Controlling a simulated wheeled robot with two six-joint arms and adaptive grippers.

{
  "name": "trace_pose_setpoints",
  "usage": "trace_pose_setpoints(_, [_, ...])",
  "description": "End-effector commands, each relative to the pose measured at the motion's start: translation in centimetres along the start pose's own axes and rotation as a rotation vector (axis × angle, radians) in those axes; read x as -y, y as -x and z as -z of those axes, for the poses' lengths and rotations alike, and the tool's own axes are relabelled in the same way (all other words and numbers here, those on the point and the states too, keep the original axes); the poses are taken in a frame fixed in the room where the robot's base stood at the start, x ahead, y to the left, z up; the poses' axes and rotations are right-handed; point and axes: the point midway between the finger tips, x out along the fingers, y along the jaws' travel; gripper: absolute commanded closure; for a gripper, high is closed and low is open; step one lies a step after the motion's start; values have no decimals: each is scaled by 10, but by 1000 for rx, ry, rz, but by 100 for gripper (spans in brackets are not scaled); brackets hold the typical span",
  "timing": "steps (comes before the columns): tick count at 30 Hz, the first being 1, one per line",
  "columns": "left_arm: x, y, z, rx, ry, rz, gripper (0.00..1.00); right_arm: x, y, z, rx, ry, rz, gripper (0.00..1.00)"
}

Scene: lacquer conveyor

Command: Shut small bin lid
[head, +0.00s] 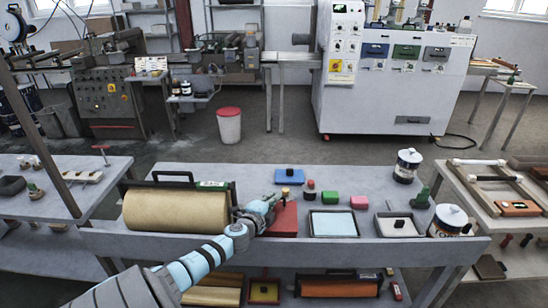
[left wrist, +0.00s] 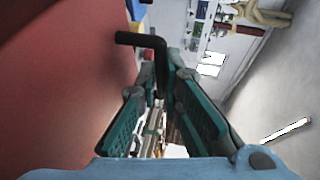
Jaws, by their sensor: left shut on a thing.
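My left gripper (head: 270,204) reaches over the bench beside a red box-like thing (head: 286,220). In the left wrist view its fingers (left wrist: 160,82) are shut on a black bent handle (left wrist: 140,39). A large red surface (left wrist: 60,70) fills the left of that view, close beside the fingers. I cannot tell whether the handle belongs to the red thing. A white bin (head: 230,130) with a red lid (head: 229,111) stands on the floor beyond the bench; its lid lies on top. My right gripper is not in view.
A large white machine (head: 365,95) stands behind.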

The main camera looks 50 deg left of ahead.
Motion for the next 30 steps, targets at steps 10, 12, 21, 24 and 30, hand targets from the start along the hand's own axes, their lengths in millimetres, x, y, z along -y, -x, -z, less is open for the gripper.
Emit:
trace_pose_setpoints(10, [1,-1,1,0,-3,2,84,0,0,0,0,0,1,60])
trace_pose_setpoints(12, [1,1,1,0,-3,1,84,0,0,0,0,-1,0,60])
trace_pose_setpoints(21, [-1,64,0,-5,-7,-3,84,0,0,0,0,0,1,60])
trace_pose_setpoints(24, [0,91,0,-3,-7,-3,84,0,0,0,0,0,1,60])
trace_pose_setpoints(30, [0,118,-1,0,-2,-1,84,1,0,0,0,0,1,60])
